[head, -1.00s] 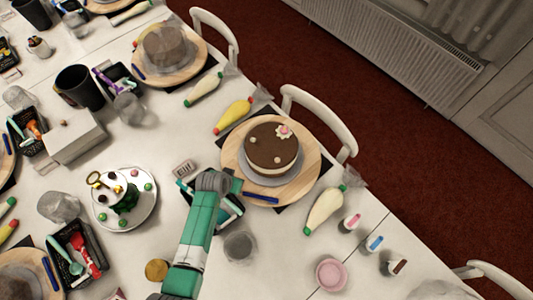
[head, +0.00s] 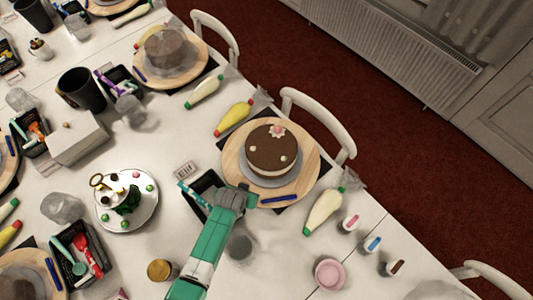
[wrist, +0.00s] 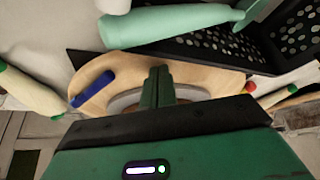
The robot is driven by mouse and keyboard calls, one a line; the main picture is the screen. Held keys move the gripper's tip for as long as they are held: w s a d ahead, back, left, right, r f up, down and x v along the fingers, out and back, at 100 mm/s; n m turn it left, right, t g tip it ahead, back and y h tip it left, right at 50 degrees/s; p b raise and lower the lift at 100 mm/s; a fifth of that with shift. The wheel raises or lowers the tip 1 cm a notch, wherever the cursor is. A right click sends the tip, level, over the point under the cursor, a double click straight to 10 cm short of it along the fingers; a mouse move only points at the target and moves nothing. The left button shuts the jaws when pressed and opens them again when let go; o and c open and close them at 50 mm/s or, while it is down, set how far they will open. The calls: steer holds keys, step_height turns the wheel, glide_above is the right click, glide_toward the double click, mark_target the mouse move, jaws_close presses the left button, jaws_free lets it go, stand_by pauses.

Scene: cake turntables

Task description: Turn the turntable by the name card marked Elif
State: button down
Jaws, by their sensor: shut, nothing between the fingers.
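The name card marked Elif (head: 184,170) lies on the white table, left of a wooden turntable (head: 310,163). The turntable carries a round chocolate cake (head: 271,149) on a grey disc, with a flower near its far edge. A blue bar (head: 279,199) lies at the turntable's near rim. My gripper (head: 248,191) is shut and empty at the near left rim, left of the bar. In the wrist view, the shut fingers (wrist: 158,86) are over the wooden turntable (wrist: 130,66), apart from the blue bar (wrist: 92,88). I cannot tell whether they touch the wood.
A black basket (head: 204,184) with tools stands beside my gripper, partly hidden by it. Piping bags lie on both sides of the turntable, one yellow (head: 233,117) and one cream (head: 323,211). A clear cup (head: 240,246) and pink bowl (head: 329,272) stand nearer. A chair (head: 320,122) is behind.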

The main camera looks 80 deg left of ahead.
mark_target(281, 199)
steer(key=shift+w+d, duration=0.6)
steer(key=shift+w, duration=0.3)
steer(key=shift+w+d, duration=0.6)
steer(key=shift+w, duration=0.25)
steer(key=shift+w+d, duration=0.6)
steer(key=shift+w, duration=0.3)
steer(key=w, duration=0.2)
steer(key=w+d, duration=0.1)
steer(key=w, duration=0.1)
steer(key=w+b, duration=0.1)
steer(key=w, duration=0.1)
steer(key=shift+w+d, duration=0.15)
steer(key=shift+d, duration=0.1)
